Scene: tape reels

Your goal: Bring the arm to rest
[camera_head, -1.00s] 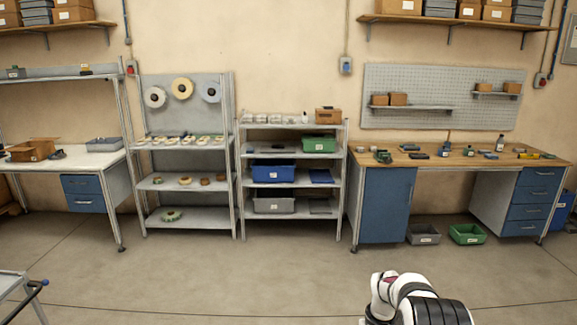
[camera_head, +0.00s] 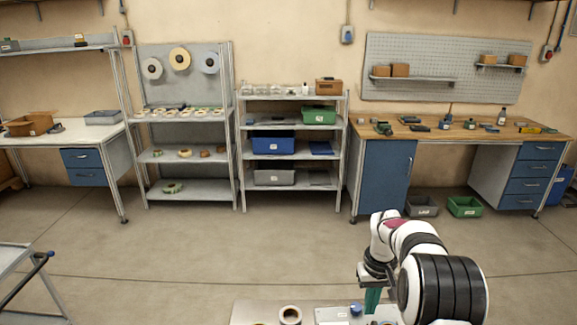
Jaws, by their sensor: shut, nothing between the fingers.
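My arm (camera_head: 420,255), white with black bands, stands at the lower right and is bent. My gripper (camera_head: 372,302) points down at the end of it, with teal fingers shut and nothing seen between them. It hangs over the right part of a light work surface (camera_head: 255,312) at the bottom edge. A tape reel (camera_head: 290,314) with a dark centre is on that surface, left of the gripper. A blue knob-like thing (camera_head: 355,309) is close beside the fingers. The lower part of the surface is cut off by the frame.
A tape rack (camera_head: 187,145) and a shelf with bins (camera_head: 292,145) stand at the back wall. A wooden-topped bench (camera_head: 465,132) is at the right, a white table (camera_head: 75,135) at the left. A cart (camera_head: 20,265) is at the lower left. The floor between is clear.

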